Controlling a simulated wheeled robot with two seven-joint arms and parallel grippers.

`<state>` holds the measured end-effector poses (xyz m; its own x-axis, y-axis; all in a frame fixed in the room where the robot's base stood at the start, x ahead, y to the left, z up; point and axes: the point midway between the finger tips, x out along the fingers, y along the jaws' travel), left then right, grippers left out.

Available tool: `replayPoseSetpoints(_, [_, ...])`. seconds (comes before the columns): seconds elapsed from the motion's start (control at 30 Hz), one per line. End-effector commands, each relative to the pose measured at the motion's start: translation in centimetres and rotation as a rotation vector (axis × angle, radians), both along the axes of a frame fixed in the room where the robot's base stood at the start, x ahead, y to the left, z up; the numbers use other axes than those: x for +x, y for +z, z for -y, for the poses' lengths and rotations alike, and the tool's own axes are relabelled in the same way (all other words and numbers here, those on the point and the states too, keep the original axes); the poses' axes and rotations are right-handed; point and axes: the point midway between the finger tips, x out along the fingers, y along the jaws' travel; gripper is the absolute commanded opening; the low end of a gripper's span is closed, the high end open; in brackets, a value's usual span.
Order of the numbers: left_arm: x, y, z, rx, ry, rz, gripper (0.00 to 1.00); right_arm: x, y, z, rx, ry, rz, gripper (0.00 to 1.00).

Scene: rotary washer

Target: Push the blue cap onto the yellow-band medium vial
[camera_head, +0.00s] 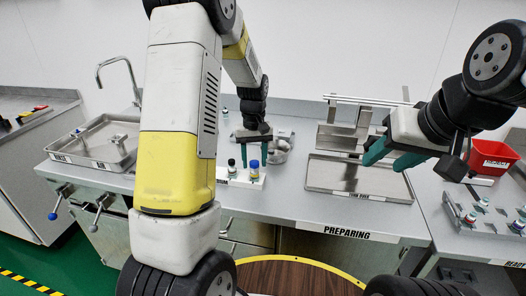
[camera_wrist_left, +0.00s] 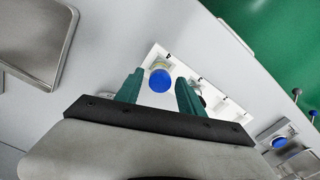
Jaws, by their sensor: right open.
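The yellow-band vial (camera_head: 254,174) stands upright in a white rack (camera_head: 226,178) on the bench, with the blue cap (camera_head: 254,163) at its top. I cannot tell how far down the cap sits. In the left wrist view the blue cap (camera_wrist_left: 160,80) shows from above, with a little yellow beside it. My left gripper (camera_head: 254,152) points down just above the cap. Its fingers are apart, and in the left wrist view (camera_wrist_left: 159,92) the cap shows between the fingertips, with no clear contact. My right gripper (camera_head: 391,158) is open and empty above the metal tray.
A dark-capped vial (camera_head: 232,166) stands to the left in the same rack. A metal tray (camera_head: 345,190) lies right of the rack, below a metal stand (camera_head: 342,138). A sink tray (camera_head: 82,158) is at left, a red bin (camera_head: 490,158) at right.

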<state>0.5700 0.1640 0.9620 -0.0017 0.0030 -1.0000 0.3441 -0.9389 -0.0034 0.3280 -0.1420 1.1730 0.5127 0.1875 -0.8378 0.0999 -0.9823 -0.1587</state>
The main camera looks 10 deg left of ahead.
Motion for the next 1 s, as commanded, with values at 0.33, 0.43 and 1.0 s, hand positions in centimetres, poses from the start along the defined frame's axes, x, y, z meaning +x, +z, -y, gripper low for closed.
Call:
replayPoseSetpoints(0.33, [0.0,0.2,0.0,0.0,0.0,0.001,0.53,0.0,0.0,0.0,0.0,0.0,0.0,0.47])
replayPoseSetpoints(0.43, [0.1,1.0,0.0,0.0,0.0,0.003,0.53,0.0,0.0,0.0,0.0,0.0,0.0,0.47])
replayPoseSetpoints(1.0, [-0.9,9.3,0.1,-0.017,-0.014,0.027,0.53,0.0,0.0,0.0,0.0,0.0,0.0,0.47])
